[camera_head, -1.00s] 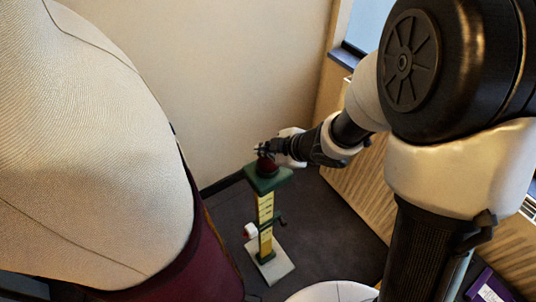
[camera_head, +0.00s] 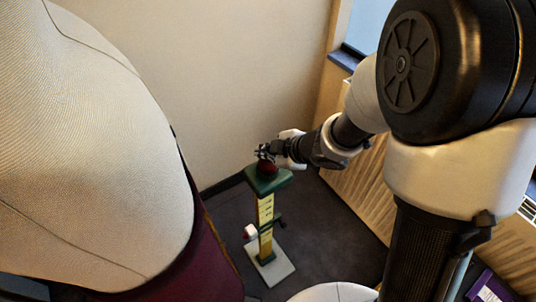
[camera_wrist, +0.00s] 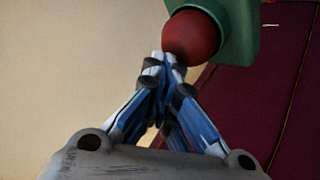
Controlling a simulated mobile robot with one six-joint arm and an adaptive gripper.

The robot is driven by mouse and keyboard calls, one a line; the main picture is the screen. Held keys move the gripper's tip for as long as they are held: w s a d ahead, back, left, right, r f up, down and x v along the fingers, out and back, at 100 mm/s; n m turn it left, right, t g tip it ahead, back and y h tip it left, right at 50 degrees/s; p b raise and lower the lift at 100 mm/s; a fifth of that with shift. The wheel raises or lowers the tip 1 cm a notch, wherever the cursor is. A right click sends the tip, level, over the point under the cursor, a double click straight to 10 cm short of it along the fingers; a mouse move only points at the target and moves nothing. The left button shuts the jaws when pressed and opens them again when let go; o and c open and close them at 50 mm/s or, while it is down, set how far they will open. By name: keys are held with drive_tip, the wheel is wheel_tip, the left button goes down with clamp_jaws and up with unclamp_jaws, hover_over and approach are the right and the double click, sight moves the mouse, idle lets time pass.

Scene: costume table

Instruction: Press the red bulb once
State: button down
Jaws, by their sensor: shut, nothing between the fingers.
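The red bulb (camera_head: 267,168) sits on the green top (camera_head: 268,183) of a yellow post with a pale square base. In the wrist view the red bulb (camera_wrist: 191,37) is a round dome at the top, set on the green block (camera_wrist: 240,35). My gripper (camera_head: 264,152) is at the bulb in the head view. In the wrist view my gripper (camera_wrist: 166,62) is shut and empty, its fingertips at the bulb's lower left edge. I cannot tell whether the tips touch the bulb.
A large pale, seamed form with a maroon lower part (camera_head: 90,150) fills the left side. The post (camera_head: 265,222) carries a small white and red piece (camera_head: 250,231) on its side. A plain wall (camera_head: 230,80) stands behind, with open dark floor around the base.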

sight(266, 161)
drive_tip(key=shift+r+p, duration=0.8)
drive_tip(key=shift+r, duration=0.15)
wheel_tip(266, 161, up, 5)
drive_tip(key=p, duration=0.5)
idle(0.4)
